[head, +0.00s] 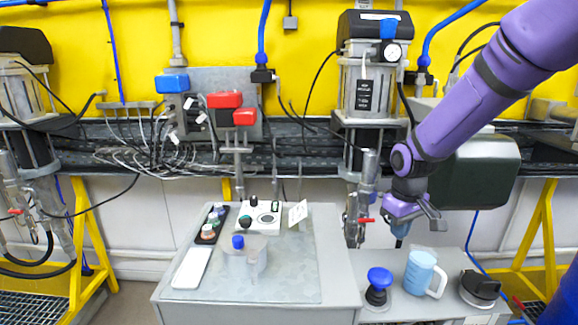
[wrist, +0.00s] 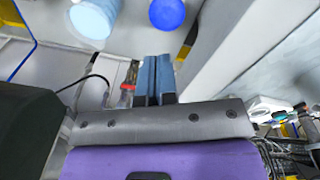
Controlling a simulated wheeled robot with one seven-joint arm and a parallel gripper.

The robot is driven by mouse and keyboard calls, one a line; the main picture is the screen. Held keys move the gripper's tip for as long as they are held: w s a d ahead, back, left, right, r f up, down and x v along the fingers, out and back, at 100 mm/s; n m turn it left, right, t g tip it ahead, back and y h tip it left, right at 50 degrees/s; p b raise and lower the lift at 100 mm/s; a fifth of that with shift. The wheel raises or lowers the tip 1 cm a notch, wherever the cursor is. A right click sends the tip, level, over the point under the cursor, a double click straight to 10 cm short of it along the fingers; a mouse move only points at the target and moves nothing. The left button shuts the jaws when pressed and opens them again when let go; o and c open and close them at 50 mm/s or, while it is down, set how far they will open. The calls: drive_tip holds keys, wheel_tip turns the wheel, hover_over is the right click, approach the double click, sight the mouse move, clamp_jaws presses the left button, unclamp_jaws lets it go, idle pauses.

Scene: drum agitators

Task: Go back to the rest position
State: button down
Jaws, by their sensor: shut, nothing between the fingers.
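My gripper (head: 400,241) hangs at the end of my purple arm in the head view. It is above the right-hand cabinet top, to the left of the dark green motor housing, and points downward. In the wrist view my gripper (wrist: 155,62) shows two blue-grey fingers held together, with nothing between them. It touches no object that I can see.
The left cabinet top (head: 300,285) holds a balance (head: 262,217), a clear container with a blue cap (head: 240,262), a black tray of small bottles (head: 211,224) and a white slab (head: 192,268). A black device (head: 479,288) stands right of the jug. Agitator columns with valves and hoses stand behind.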

drive_tip(key=s+d+r+m+t, duration=0.2)
drive_tip(key=s+r, duration=0.7)
drive_tip(key=s, duration=0.4)
drive_tip(key=s+d+r+m+t, duration=0.2)
drive_tip(key=s+d+r+m, duration=0.1)
drive_tip(key=s+r, duration=0.7)
drive_tip(key=s, duration=0.4)
drive_tip(key=shift+d, duration=0.25)
